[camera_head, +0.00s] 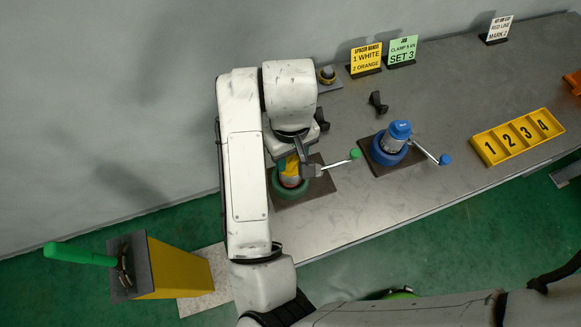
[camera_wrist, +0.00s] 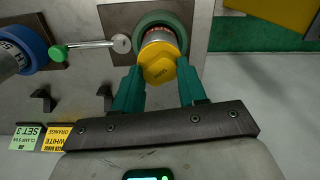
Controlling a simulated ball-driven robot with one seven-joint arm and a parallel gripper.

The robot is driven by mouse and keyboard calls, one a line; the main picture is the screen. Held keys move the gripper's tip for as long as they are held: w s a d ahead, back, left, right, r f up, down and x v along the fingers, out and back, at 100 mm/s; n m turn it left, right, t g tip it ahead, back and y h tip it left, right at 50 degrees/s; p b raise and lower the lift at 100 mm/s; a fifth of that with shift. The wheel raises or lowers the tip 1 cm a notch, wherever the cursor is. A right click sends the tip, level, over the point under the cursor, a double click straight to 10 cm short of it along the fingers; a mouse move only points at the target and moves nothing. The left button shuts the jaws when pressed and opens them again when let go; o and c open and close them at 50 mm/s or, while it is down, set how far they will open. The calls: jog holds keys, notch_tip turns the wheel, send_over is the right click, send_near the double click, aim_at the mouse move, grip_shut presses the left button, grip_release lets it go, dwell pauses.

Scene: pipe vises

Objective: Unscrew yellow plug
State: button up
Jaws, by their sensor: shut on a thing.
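The yellow plug (camera_wrist: 158,66) is a hex-shaped cap on top of a metal pipe (camera_wrist: 157,35) held in the green vise (camera_wrist: 184,20). In the head view the yellow plug (camera_head: 290,166) shows partly, under my arm. My gripper (camera_wrist: 158,88) has its two green fingers on either side of the plug and is shut on it. In the head view my gripper (camera_head: 299,160) is above the green vise (camera_head: 290,192), and its fingers are mostly hidden. The plug sits on the pipe's end; whether its thread is loose cannot be told.
A blue vise (camera_head: 385,152) with a blue-capped pipe (camera_head: 398,134) stands to the right. A yellow numbered tray (camera_head: 516,137) lies farther right. Sign cards (camera_head: 402,52) stand at the back. A yellow post with a green lever (camera_head: 80,254) is at left.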

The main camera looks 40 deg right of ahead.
jog(key=n+p, duration=0.2)
jog(key=n, duration=0.2)
jog(key=shift+r, duration=0.2)
jog(key=shift+f+n, duration=0.2)
jog(key=shift+n, duration=0.5)
jog(key=shift+d+r+n+p, duration=0.1)
jog(key=shift+r+n+p, duration=0.15)
jog(key=shift+n+p, duration=0.75)
jog(key=n+p, duration=0.1)
jog(key=n, duration=0.2)
jog(key=shift+p, duration=0.3)
jog(key=n, duration=0.4)
jog(key=shift+f, duration=0.25)
jog(key=n, duration=0.5)
